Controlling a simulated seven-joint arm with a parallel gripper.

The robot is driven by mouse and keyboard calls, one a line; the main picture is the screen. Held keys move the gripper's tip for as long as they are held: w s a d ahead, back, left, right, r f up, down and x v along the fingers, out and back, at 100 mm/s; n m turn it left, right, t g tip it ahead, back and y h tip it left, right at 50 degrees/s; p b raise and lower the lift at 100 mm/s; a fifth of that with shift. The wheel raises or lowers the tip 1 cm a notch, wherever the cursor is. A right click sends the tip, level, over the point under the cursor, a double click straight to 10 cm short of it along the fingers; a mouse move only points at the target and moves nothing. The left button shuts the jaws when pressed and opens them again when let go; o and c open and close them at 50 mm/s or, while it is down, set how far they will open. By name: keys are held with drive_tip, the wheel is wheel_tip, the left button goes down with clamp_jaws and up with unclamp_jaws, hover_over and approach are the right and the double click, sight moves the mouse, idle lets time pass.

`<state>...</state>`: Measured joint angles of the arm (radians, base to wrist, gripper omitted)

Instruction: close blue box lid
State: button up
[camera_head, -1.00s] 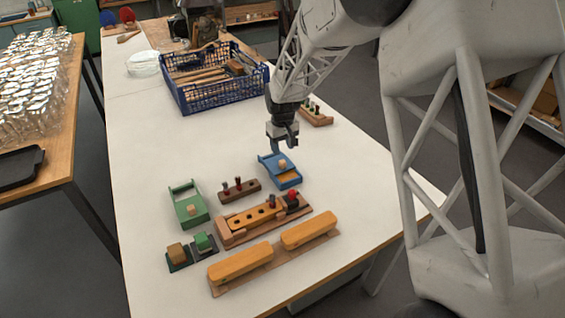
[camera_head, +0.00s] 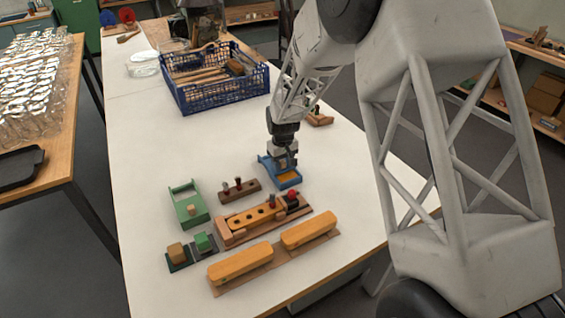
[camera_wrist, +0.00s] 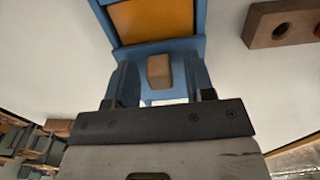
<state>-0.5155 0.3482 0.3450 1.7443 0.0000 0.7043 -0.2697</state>
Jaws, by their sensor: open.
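The blue box (camera_head: 290,183) sits on the white table, with its orange inside partly uncovered. In the wrist view the box (camera_wrist: 188,45) shows a blue lid part with a wooden knob (camera_wrist: 159,72) beyond the orange opening. My gripper (camera_head: 283,163) is over the box's far end in the head view and hides the knob there. In the wrist view my gripper (camera_wrist: 160,82) is open, with a finger on each side of the knob and visible gaps between.
A green box (camera_head: 188,207), a peg holder (camera_head: 240,189) and a wooden block with holes (camera_head: 255,220) stand nearby. Two orange-topped brushes (camera_head: 241,263) lie in front. A blue crate (camera_head: 215,95) is behind. The table left of the green box is clear.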

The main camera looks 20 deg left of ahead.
sight(290, 179)
drive_tip(key=shift+c, duration=0.3)
clamp_jaws()
drive_tip(key=shift+s+d, duration=1.75)
drive_tip(key=shift+o, duration=0.3)
unclamp_jaws()
wheel_tip(290, 179, up, 8)
